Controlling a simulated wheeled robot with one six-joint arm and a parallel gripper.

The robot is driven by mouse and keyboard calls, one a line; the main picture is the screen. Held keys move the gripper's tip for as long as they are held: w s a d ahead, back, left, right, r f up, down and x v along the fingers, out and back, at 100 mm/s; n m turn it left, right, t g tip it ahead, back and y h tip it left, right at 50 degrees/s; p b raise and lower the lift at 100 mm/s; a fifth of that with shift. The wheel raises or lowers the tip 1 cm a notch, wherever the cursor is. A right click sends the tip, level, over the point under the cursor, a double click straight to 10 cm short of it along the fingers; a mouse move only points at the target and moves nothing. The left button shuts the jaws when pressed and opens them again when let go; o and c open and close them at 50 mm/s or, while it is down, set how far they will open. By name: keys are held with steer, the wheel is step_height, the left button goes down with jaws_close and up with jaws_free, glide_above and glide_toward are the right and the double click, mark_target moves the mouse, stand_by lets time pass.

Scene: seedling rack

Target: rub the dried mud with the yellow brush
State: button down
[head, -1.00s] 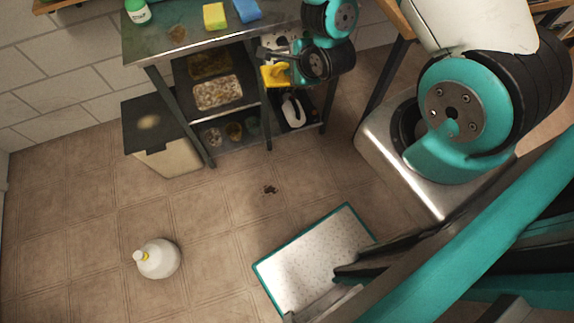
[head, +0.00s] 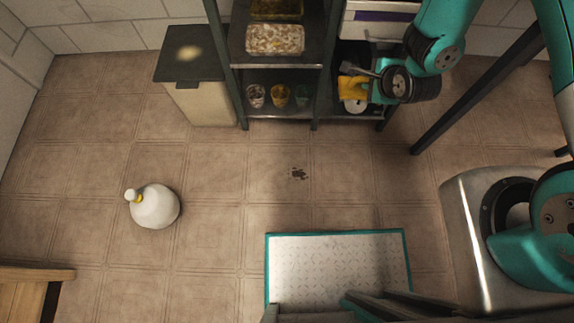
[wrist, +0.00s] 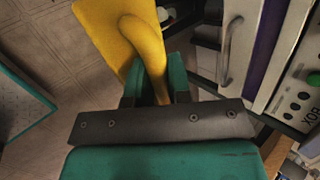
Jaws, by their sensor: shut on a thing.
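The dried mud (head: 299,173) is a small dark patch on the tiled floor, near the middle of the head view. The yellow brush (head: 353,88) is held in my gripper (head: 377,87), in front of the shelf rack's right side and above the mud in the picture. In the wrist view the yellow brush (wrist: 148,45) fills the upper middle, its curved handle between the jaws of my gripper (wrist: 155,92). My gripper is shut on that handle. The brush is well apart from the mud. Its bristles are not clearly visible.
A dark metal rack (head: 317,82) holds trays and several small pots. A lidded bin (head: 200,95) stands left of it. A white jug (head: 155,206) is on the floor at left. A teal-edged mat (head: 338,233) lies below the mud. Floor around the mud is clear.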

steer(key=a+f+n+g+y+b, duration=0.1)
steer(key=a+f+n+b, duration=0.2)
steer(key=f+b, duration=1.2)
steer(key=a+f+n+g+y+b, duration=0.1)
steer(key=a+f+n+b, duration=0.2)
steer(key=a+f+b, duration=0.7)
steer(key=a+f+n+b, duration=0.2)
steer(key=a+f+b, duration=0.5)
steer(key=f+b, duration=1.4)
step_height(320, 180, down, 8)
steer(key=shift+a+r+n+g+y, duration=0.1)
steer(key=shift+a+n+g+y, duration=0.15)
steer(key=shift+n+g+y, duration=0.15)
